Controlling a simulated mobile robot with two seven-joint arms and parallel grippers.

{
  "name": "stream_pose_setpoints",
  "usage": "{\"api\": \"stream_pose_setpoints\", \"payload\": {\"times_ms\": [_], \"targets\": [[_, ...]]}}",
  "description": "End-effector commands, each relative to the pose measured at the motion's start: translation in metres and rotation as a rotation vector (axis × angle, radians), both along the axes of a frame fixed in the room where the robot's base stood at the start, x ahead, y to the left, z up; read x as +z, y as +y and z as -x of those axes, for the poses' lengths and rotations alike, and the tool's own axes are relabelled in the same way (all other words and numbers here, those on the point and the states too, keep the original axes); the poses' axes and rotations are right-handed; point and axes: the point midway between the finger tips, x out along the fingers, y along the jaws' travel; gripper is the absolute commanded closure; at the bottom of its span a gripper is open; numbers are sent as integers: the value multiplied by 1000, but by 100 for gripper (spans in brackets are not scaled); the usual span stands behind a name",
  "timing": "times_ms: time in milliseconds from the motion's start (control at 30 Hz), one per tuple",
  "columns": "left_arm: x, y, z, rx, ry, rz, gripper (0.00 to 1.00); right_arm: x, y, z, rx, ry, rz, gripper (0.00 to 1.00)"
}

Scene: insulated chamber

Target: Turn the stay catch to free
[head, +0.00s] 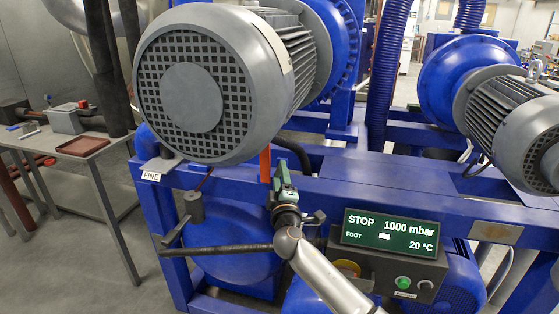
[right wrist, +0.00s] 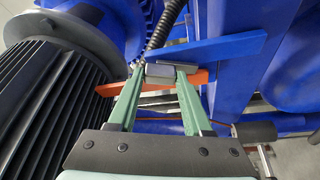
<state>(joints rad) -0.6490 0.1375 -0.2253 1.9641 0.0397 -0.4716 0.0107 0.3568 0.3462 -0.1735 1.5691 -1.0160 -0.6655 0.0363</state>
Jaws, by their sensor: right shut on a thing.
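My right gripper (head: 283,182) reaches up to the blue frame below the big grey motor. In the right wrist view, its green fingers (right wrist: 161,72) are closed on the two sides of a small grey block (right wrist: 159,70), which looks like the grip of the stay catch. The block sits against a blue bar (right wrist: 215,48). An orange strip (right wrist: 204,78) passes just behind the fingertips, and it shows upright beside the gripper in the head view (head: 265,165). The catch's markings cannot be read. My left gripper is out of view.
The motor (head: 195,95) overhangs just left of my right gripper. A control box with a display (head: 390,230) reading STOP, 1000 mbar and 20 °C stands to its right. A FINE label (head: 151,176) is on the frame. A side table (head: 60,150) with a brown tray (head: 83,147) stands at left.

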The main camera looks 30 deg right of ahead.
Motion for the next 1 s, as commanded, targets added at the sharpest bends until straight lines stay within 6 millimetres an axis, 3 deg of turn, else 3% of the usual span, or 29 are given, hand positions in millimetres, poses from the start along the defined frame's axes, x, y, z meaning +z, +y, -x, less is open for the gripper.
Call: {"api": "stream_pose_setpoints", "payload": {"times_ms": [33, 233, 500, 1000], "targets": [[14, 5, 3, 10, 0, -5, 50, 7, 0, 1, -2, 38, 26, 100], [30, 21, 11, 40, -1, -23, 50, 7, 0, 1, -1, 153, 124, 100], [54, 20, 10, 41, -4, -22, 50, 5, -1, 1, -2, 252, 211, 100], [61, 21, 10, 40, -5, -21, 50, 1, -1, 1, -2, 292, 247, 100]]}}
